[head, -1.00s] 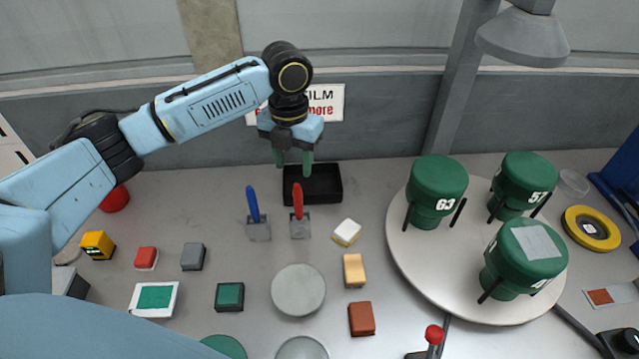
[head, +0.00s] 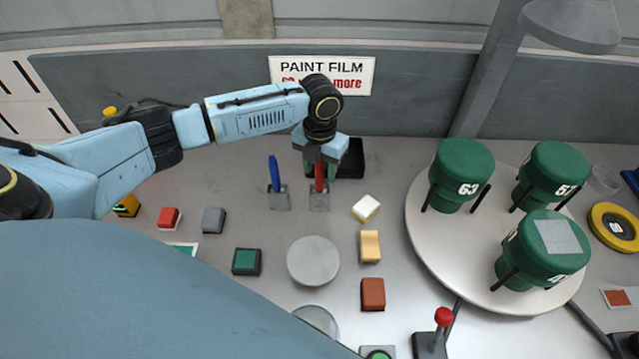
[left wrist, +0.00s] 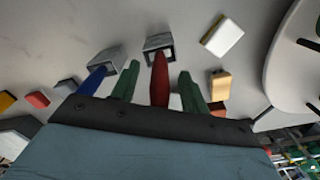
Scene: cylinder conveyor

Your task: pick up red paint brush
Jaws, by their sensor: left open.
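The red paint brush (head: 319,176) stands upright in a small grey holder (head: 319,202), its red handle pointing up. In the left wrist view the red brush (left wrist: 160,82) shows between the two green fingers, with clear gaps on both sides. My left gripper (head: 320,170) is open around the top of the red handle. A blue paint brush (head: 274,174) stands in its own grey holder (head: 279,200) just left of it; it also shows outside the left finger in the wrist view (left wrist: 92,80). My right gripper is not in view.
A black tray (head: 351,160) lies behind the gripper. A white and yellow block (head: 366,208) sits to the right. A turntable (head: 426,232) with green canisters (head: 463,172) stands further right. A grey disc (head: 313,260) and small blocks lie in front.

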